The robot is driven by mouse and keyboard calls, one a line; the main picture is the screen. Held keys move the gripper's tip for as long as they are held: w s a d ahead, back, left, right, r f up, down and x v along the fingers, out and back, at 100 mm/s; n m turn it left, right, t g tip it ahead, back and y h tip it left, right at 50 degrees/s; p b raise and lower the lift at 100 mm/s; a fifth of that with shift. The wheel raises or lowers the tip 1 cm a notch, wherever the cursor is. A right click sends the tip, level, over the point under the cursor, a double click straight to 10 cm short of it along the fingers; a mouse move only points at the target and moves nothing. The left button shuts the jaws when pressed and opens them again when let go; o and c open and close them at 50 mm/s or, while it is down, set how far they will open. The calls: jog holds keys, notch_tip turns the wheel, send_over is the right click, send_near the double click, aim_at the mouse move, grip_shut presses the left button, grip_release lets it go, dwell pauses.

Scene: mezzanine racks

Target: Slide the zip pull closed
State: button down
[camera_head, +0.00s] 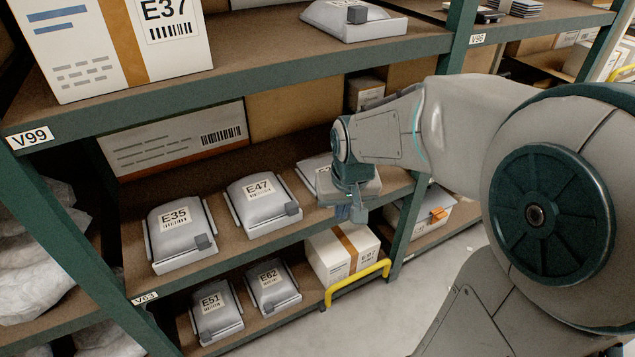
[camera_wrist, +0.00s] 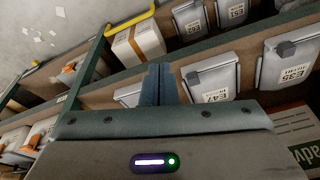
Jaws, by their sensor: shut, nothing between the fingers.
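Grey pouches with small block-like zip pulls lie on the middle shelf; I cannot tell which one the task means. The E47 pouch (camera_head: 250,218) has its dark grey pull (camera_head: 292,208) at the lower right corner. The E35 pouch (camera_head: 165,250) has a similar pull (camera_head: 202,242). A third pouch (camera_head: 311,178) is partly hidden behind my gripper (camera_head: 358,213). My gripper is shut and empty in front of that pouch. In the wrist view, its closed fingers (camera_wrist: 158,84) appear beside the E47 pouch (camera_wrist: 212,92) and its pull (camera_wrist: 192,79).
The upper shelf edge (camera_head: 250,80) runs above the pouches. A green upright (camera_head: 407,220) stands right of my gripper. Below are the E51 pouch (camera_head: 217,325), E62 pouch (camera_head: 284,298), a white box (camera_head: 330,262) and a yellow rail (camera_head: 357,283). Floor is free at front right.

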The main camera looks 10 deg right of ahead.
jog(key=w+a+f+n+t+h+b, duration=0.1)
jog(key=w+a+f+t+h+b, duration=0.15)
jog(key=w+f, duration=0.45)
jog(key=w+a+f+n+t+h+b, duration=0.1)
jog(key=w+a+f+h+b, duration=0.2)
jog(key=w, duration=0.8)
jog(key=shift+y, duration=0.55)
jog(key=b+x, duration=0.3)
jog(key=x, duration=0.6)
jog(key=shift+s+f, duration=0.15)
jog(key=shift+f, duration=0.1)
jog(key=d, duration=0.1)
jog(key=w+d, duration=0.1)
jog(key=d, duration=0.1)
jog(key=shift+w+d, duration=0.15)
jog(key=shift+d, duration=0.2)
